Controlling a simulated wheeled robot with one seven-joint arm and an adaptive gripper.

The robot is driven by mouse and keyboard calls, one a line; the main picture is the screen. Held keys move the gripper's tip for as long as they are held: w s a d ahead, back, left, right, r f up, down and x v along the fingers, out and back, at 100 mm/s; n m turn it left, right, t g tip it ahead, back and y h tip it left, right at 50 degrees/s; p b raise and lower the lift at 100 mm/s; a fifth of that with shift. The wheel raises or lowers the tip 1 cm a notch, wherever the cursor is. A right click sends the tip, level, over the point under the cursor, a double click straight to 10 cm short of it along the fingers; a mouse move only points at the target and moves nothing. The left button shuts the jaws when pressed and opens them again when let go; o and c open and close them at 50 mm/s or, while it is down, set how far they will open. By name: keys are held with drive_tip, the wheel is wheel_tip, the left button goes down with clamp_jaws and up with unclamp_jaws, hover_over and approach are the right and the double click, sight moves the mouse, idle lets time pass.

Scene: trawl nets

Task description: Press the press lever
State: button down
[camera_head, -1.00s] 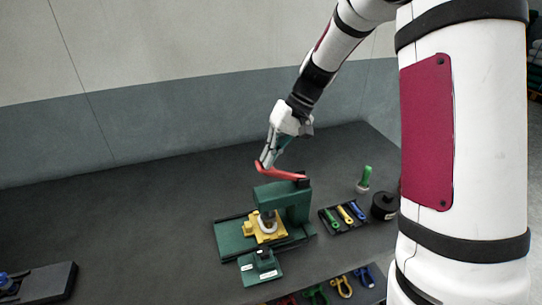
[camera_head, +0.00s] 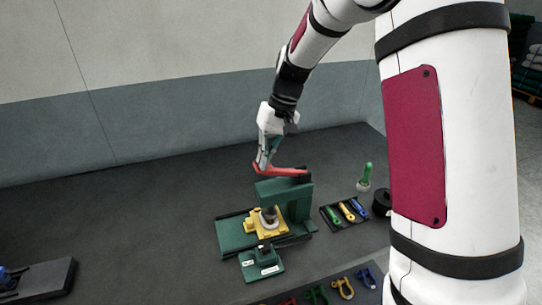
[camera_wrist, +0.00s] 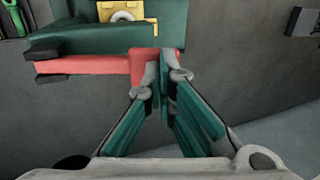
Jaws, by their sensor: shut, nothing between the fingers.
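The press is a dark green machine (camera_head: 292,203) on the dark bench, with a red lever (camera_head: 284,170) sticking out to the left at its top. The lever also shows in the wrist view (camera_wrist: 95,64). My gripper (camera_head: 262,168) is shut and empty, pointing down at the lever's left end. In the wrist view its fingertips (camera_wrist: 163,68) overlap the lever's end; whether they touch it I cannot tell. A yellow fixture (camera_head: 262,226) holding a pale ring sits on the press base under the ram.
A small green labelled block (camera_head: 262,266) stands in front of the press. A tray of coloured shackles (camera_head: 345,213), a green-handled tool (camera_head: 366,178) and a black round part (camera_head: 382,203) lie to the right.

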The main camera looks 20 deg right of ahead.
sight(257, 172)
drive_tip(key=shift+a+f+h, duration=0.75)
drive_tip(key=shift+f+h, duration=0.25)
drive_tip(key=shift+f, duration=0.35)
drive_tip(key=shift+s+a+f, duration=0.1)
drive_tip(key=shift+a+f, duration=0.2)
drive_tip(key=shift+f, duration=0.35)
